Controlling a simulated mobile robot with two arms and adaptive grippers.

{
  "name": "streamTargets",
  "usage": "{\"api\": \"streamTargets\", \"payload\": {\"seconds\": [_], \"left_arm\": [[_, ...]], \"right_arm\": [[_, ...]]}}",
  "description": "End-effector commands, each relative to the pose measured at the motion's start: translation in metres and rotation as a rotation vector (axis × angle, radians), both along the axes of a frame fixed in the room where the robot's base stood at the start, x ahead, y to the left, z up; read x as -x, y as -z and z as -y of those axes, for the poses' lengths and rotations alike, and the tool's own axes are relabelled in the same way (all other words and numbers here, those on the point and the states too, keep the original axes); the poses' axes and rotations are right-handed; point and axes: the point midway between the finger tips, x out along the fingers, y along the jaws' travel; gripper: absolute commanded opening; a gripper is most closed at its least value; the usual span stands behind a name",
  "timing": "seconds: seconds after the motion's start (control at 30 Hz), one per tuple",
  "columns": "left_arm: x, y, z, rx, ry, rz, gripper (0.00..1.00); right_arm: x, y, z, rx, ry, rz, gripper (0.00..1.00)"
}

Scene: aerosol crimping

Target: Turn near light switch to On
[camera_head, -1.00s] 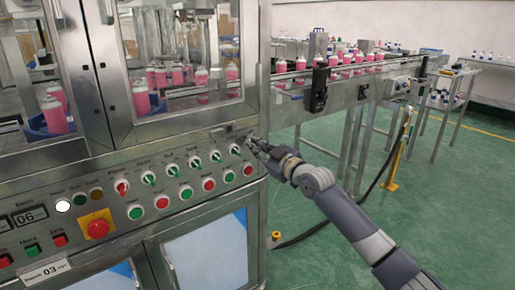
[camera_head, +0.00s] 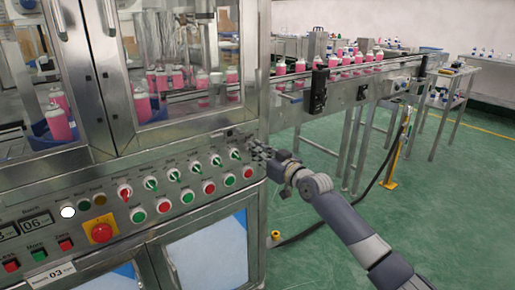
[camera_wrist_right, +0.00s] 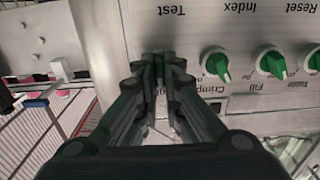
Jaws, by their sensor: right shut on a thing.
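The control panel (camera_head: 185,210) has a row of rotary switches sloping up to the right. My right gripper (camera_head: 254,148) is at the far right end of that row, next to the last visible green switch (camera_head: 235,153). In the right wrist view, my gripper's fingers (camera_wrist_right: 160,65) are close together against the panel, shut on the switch at the row's end. The fingers hide this switch and its label, so its setting cannot be told. Beside it is a green knob labelled Crimp (camera_wrist_right: 215,65), then one labelled Fill (camera_wrist_right: 271,62). My left gripper is not in view.
A yellow-based red stop button (camera_head: 102,232) and green and red push buttons lie lower on the panel. Glass doors above show pink cans (camera_head: 141,104). A conveyor (camera_head: 345,75) with more cans runs off to the right. Green floor (camera_head: 330,240) is open at right.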

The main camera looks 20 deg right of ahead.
Motion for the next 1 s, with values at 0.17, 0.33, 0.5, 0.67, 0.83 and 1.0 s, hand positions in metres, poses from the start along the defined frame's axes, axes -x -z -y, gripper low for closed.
{"api": "streamTargets", "payload": {"seconds": [0.17,0.33,0.5,0.67,0.83,1.0], "left_arm": [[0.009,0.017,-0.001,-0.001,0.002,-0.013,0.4],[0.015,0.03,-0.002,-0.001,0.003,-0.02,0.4],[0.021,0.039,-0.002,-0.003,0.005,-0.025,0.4],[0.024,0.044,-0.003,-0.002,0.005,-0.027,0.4],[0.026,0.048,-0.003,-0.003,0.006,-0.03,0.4],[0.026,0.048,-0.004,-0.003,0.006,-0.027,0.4]], "right_arm": [[0.0,0.0,0.001,-0.156,0.0,-0.059,0.0],[-0.001,0.0,0.001,-0.286,0.0,-0.106,0.0],[-0.001,0.001,0.002,-0.388,0.0,-0.143,0.0],[-0.001,0.001,0.003,-0.455,0.001,-0.167,0.0],[-0.001,0.002,0.003,-0.493,0.001,-0.181,0.0],[-0.001,0.002,0.003,-0.509,0.001,-0.187,0.0]]}}
